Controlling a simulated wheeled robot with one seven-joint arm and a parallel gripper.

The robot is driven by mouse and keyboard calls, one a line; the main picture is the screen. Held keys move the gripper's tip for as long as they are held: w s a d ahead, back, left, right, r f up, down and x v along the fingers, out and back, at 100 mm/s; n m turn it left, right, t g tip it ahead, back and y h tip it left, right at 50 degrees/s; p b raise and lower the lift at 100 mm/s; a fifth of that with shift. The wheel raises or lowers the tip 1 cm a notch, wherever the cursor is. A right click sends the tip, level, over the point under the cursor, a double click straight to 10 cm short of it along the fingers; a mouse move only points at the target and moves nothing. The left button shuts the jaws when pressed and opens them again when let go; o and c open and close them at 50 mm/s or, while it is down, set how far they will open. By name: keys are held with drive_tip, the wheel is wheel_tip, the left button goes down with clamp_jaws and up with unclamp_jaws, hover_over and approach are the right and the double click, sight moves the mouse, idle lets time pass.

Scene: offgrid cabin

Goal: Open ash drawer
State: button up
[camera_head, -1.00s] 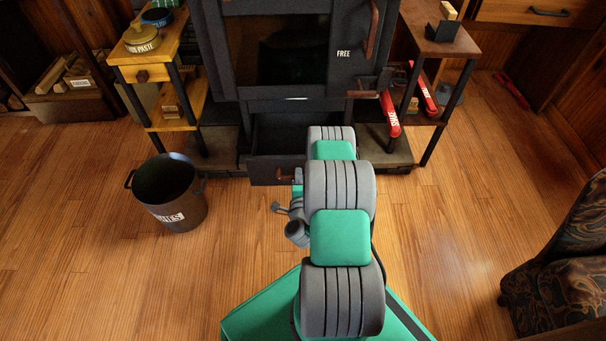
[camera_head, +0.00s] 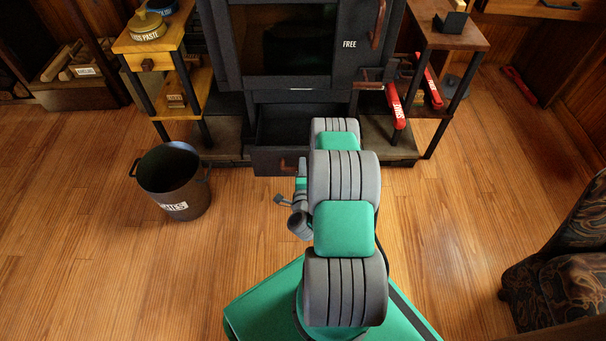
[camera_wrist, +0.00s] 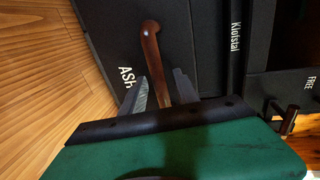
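The ash drawer (camera_head: 262,160) is a dark drawer low in the stove. It is pulled part way out, and I see into its dark inside from above. In the wrist view its front (camera_wrist: 112,40) carries the letters "ASH", partly covered. Its brown curved handle (camera_wrist: 151,45) stands out from the front. My gripper (camera_wrist: 162,88) is at the handle, with a grey finger close on each side of it; the fingers look shut on it. In the head view my arm hides the drawer's right part and most of the gripper.
The black stove (camera_head: 232,88) stands above the drawer. A dark ash bucket (camera_head: 183,190) is on the floor to the left. A wooden side table (camera_head: 135,48) and a darker one (camera_head: 462,40) flank the stove. A patterned chair (camera_head: 560,270) is at right. Open floor lies around me.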

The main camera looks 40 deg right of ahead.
drive_tip(key=p+v, duration=0.2)
drive_tip(key=v, duration=0.5)
drive_tip(key=shift+s, duration=0.15)
drive_tip(key=shift+a, duration=0.1)
drive_tip(key=w+a+r+n+t+y+p, duration=0.1)
drive_tip(key=w+a+r+n+y+p, duration=0.2)
drive_tip(key=w+r, duration=0.35)
drive_tip(key=w+a+r+n+y+p, duration=0.2)
drive_tip(key=w+r+n+p, duration=0.25)
drive_tip(key=r, duration=0.35)
drive_tip(key=w+a+r+n+g+y+p, duration=0.1)
drive_tip(key=a+r+n+y+p, duration=0.2)
drive_tip(key=r, duration=0.6)
drive_tip(key=w+a+r+n+g+p, duration=0.1)
drive_tip(key=a+r+n+g+p, duration=0.1)
drive_tip(key=a+r+n+p, duration=0.5)
drive_tip(key=w+a+r+g+y+p, duration=0.1)
drive_tip(key=w+r+y+p, duration=0.15)
drive_tip(key=r, duration=0.85)
drive_tip(key=s+a+r+n+g+h+p, duration=0.1)
drive_tip(key=s+r+p, duration=0.5)
drive_tip(key=s+r, duration=0.6)
drive_tip(key=s+a+r+n+g+p, duration=0.2)
drive_tip(key=s+r+n+g+p, duration=0.3)
drive_tip(key=s+r, duration=0.8)
drive_tip(key=shift+s+a+r+n+g+h+p, duration=0.15)
drive_tip(key=shift+a+r+n+g+h+p, duration=0.25)
drive_tip(key=shift+r+n+p, duration=0.55)
